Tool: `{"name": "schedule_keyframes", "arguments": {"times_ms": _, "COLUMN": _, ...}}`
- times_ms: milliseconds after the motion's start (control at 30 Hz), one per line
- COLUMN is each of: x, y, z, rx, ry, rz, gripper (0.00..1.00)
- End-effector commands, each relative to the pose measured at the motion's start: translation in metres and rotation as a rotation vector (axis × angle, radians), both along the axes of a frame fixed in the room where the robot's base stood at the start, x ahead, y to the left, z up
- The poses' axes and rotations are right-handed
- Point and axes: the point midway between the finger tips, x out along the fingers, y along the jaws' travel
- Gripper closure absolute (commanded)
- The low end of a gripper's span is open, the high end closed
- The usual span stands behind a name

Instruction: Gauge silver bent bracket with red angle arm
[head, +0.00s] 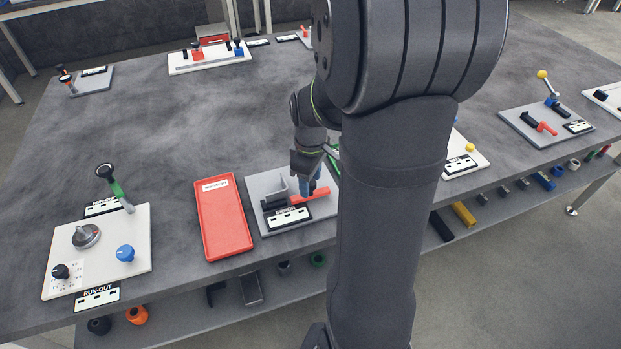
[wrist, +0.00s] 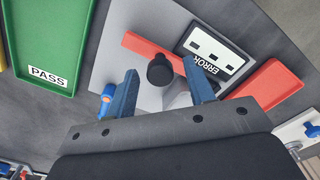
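The silver bent bracket (head: 279,187) stands on the light gauge plate (head: 257,186) in the head view. The red angle arm (head: 313,195) lies across the plate; it also shows in the wrist view (wrist: 146,47). A black knob (wrist: 160,70) is at the arm in the wrist view. My gripper (head: 309,187) is low over the plate, to the right of the bracket. Its blue fingers (wrist: 160,78) are apart, with the black knob seen between them. A grey piece (wrist: 178,98), perhaps the bracket, is partly hidden by the right finger. I cannot tell about contact.
A display (head: 289,217) on the plate reads ERROR. A red tray (head: 222,222) lies left of the plate. A green tray (wrist: 52,47) labelled PASS is on the other side. A blue part (wrist: 107,96) sits beside the left finger. Other fixtures stand farther off.

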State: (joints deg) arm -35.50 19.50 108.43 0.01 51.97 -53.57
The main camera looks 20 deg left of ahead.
Motion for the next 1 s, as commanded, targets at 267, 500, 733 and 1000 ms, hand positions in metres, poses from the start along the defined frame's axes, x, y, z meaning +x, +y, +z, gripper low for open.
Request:
{"name": "schedule_keyframes", "arguments": {"times_ms": 267, "x": 0.000, "y": 0.000, "z": 0.002, "rx": 0.000, "ry": 0.000, "rz": 0.001, "gripper": 0.51}}
{"name": "schedule_keyframes", "arguments": {"times_ms": 500, "x": 0.000, "y": 0.000, "z": 0.037, "rx": 0.003, "ry": -0.004, "rz": 0.001, "gripper": 0.51}}
{"name": "schedule_keyframes", "arguments": {"times_ms": 733, "x": 0.000, "y": 0.000, "z": 0.094, "rx": 0.003, "ry": -0.004, "rz": 0.001, "gripper": 0.51}}
{"name": "schedule_keyframes", "arguments": {"times_ms": 1000, "x": 0.000, "y": 0.000, "z": 0.151, "rx": 0.002, "ry": -0.002, "rz": 0.000, "gripper": 0.51}}
